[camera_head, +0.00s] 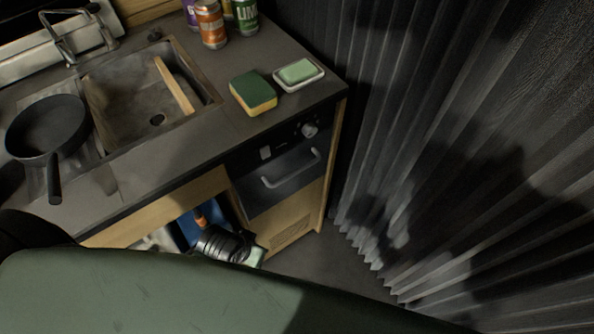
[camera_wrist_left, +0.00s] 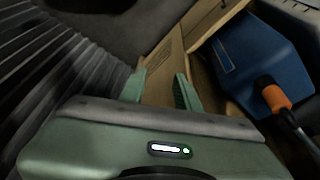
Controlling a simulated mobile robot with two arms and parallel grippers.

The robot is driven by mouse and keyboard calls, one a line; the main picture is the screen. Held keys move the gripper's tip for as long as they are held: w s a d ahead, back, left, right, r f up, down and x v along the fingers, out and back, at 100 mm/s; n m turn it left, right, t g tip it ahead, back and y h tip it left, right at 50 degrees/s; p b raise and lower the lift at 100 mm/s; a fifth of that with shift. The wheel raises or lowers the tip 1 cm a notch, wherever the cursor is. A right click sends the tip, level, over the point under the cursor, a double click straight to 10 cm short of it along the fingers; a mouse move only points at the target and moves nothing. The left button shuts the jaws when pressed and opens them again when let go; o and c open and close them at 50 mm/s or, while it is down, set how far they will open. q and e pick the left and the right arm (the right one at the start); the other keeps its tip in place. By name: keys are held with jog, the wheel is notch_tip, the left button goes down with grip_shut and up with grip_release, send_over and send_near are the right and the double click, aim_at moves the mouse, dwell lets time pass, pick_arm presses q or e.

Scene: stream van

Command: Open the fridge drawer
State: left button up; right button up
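The fridge drawer appears to be the dark front (camera_head: 292,182) with a grey bar handle (camera_head: 292,170), below a control panel with a knob, at the right end of the counter. It looks closed. My left gripper (camera_head: 258,257) is low in front of the cabinet, below the handle and apart from it, partly hidden by my green arm. In the left wrist view its two green fingers (camera_wrist_left: 160,88) are spread with nothing between them. The drawer handle is not visible in that view. My right gripper is not in view.
A blue container (camera_wrist_left: 262,62) and an orange-handled tool (camera_wrist_left: 277,98) are in the open cabinet compartment beside my left gripper. A pleated dark curtain (camera_head: 450,150) hangs at right. A sponge (camera_head: 253,92), soap dish (camera_head: 299,75), cans and a pan (camera_head: 45,128) stand on the counter (camera_head: 225,135).

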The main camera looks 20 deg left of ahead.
pick_arm(q)
jog(key=w+d+r+n+t+h, duration=0.2)
jog(key=w+d+r+t, duration=0.15)
jog(key=r, duration=0.45)
jog(key=n+t+h, duration=0.2)
jog(key=n+t, duration=0.8)
jog(key=n, duration=0.6)
send_near(297, 171)
jog(key=w, duration=0.2)
jog(key=shift+n, duration=0.3)
jog(key=x, duration=0.8)
jog(key=shift+d+f, duration=0.2)
jog(key=shift+f, duration=0.2)
grip_shut()
